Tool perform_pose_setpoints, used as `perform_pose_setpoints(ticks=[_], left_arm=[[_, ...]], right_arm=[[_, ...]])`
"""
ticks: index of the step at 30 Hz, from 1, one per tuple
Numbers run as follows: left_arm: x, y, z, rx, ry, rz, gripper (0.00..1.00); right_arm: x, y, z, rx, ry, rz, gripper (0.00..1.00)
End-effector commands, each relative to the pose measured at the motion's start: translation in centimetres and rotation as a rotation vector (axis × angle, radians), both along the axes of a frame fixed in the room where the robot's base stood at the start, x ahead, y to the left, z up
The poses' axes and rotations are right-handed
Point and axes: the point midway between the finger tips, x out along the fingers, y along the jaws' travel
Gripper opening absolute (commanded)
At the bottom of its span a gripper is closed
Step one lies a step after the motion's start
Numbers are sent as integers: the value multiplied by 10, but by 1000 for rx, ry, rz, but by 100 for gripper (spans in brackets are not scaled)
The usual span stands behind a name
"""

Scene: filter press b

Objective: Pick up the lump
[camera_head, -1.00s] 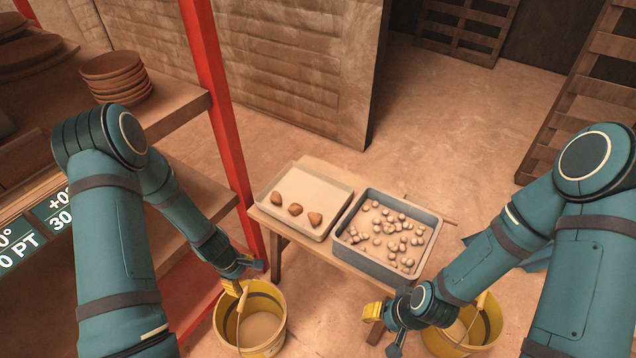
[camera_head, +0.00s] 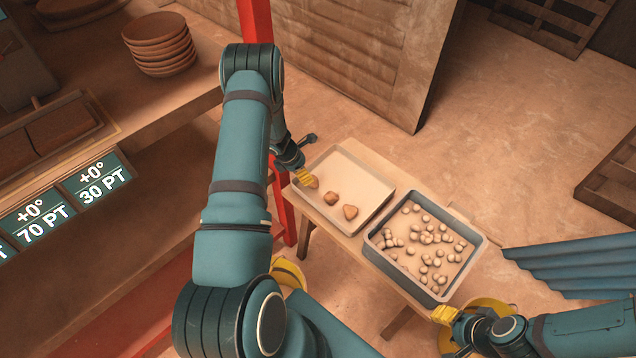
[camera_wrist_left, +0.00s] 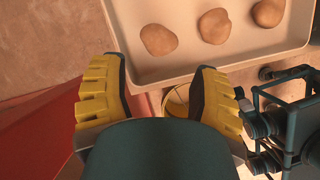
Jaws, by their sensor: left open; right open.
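Three brown clay lumps lie in a row in the shallow pale tray (camera_head: 362,172). The middle lump (camera_head: 331,198) and the right lump (camera_head: 350,212) show clearly; the left lump (camera_head: 313,183) is partly hidden by my left gripper (camera_head: 304,177). That gripper is open and empty at the tray's left end. In the left wrist view, its yellow fingers (camera_wrist_left: 160,88) stand apart, with the nearest lump (camera_wrist_left: 158,40) just beyond the gap and the tray's near wall in between. My right gripper (camera_head: 445,314) is open and empty by the near right corner of the deep tray.
A deep grey tray (camera_head: 374,247) with many small pale balls stands right of the pale tray on a wooden bench (camera_head: 385,157). Yellow buckets (camera_head: 288,272) stand below in front. A red post (camera_head: 255,20) and shelving with stacked plates (camera_head: 160,45) are at the left.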

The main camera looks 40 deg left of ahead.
Motion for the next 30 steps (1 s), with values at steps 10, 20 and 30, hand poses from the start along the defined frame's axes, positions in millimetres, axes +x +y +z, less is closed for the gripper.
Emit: perform_pose_setpoints(ticks=[10,20,30], left_arm=[[18,-8,-47,1,1,-4,62],[32,-15,-80,2,1,-5,62],[39,-17,-98,4,-1,-4,62]], right_arm=[[2,0,-10,-1,-5,-1,47],[4,0,-20,-1,-10,-3,47],[5,-1,-23,-3,-12,-2,47]])
